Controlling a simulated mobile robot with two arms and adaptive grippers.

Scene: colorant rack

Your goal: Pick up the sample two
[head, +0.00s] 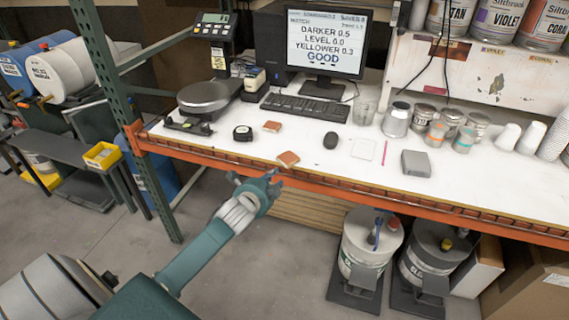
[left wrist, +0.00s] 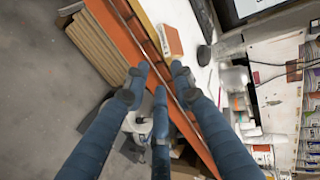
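Two small reddish-brown sample chips lie on the white table (head: 305,180). The nearer chip (head: 288,159) is at the front edge and the farther chip (head: 272,126) is behind it to the left. No label shows which is sample two. My left gripper (head: 266,184) is just outside the front edge, slightly below and left of the nearer chip in the head view. The left wrist view shows its fingers (left wrist: 159,82) spread with nothing between them, and an orange-brown chip (left wrist: 172,40) beyond the fingertips. My right gripper is not in view.
An orange rail (head: 345,194) with a wire lip runs along the table front. A black tape measure (head: 243,133), a mouse (head: 331,140) and a grey box (head: 416,163) stand near the chips. A green post (head: 112,80) rises at left.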

